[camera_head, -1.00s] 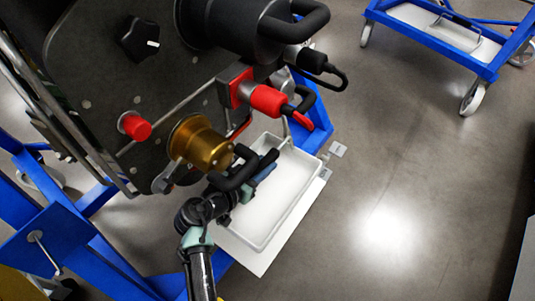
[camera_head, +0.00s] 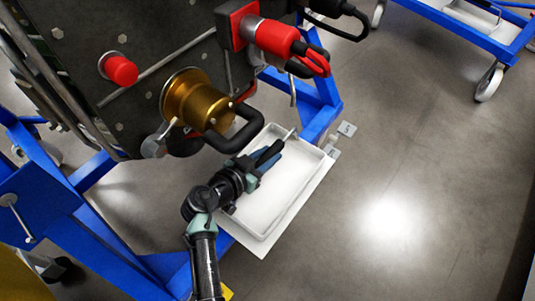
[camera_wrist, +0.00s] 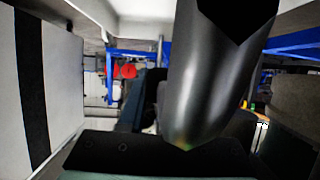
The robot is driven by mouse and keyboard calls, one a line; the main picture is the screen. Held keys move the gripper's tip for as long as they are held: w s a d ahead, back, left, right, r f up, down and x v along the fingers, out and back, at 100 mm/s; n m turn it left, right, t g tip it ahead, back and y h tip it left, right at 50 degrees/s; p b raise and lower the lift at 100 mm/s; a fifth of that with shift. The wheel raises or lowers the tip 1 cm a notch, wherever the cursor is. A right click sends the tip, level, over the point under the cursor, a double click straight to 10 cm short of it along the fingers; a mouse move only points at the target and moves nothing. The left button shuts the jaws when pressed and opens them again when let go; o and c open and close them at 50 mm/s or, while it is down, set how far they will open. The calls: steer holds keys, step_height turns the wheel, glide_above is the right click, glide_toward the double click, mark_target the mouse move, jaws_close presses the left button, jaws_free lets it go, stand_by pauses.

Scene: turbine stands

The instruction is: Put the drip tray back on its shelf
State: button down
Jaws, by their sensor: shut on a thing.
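The drip tray (camera_head: 283,203) is a white rectangular pan with a raised rim, in the lower middle of the head view. It lies over a flat white shelf plate (camera_head: 262,247) whose edge shows along its front and right sides; I cannot tell whether they touch. My gripper (camera_head: 272,153) reaches over the tray and is shut on its handle, which is mostly hidden by the fingers. In the wrist view a thick grey metal bar (camera_wrist: 205,85), apparently the handle, crosses close in front of the camera.
The blue stand frame (camera_head: 318,118) borders the tray. A dark turbine body with a brass cylinder (camera_head: 197,100), a black looped handle (camera_head: 238,130) and a red connector (camera_head: 275,38) overhangs my gripper. Another blue stand (camera_head: 455,38) is at upper right. Grey floor to the right is open.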

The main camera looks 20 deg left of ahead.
mark_target(260, 163)
steer(key=shift+f+b, duration=0.3)
steer(key=shift+b, duration=0.05)
stand_by(0.5)
steer(key=c, duration=0.7)
jaws_free()
steer(key=o, duration=0.3)
steer(key=shift+f, duration=0.15)
steer(key=shift+o, duration=0.2)
steer(key=shift+p+v, duration=0.95)
steer(key=shift+v, duration=1.3)
steer(key=shift+p+v, duration=0.4)
steer(key=shift+v, duration=0.9)
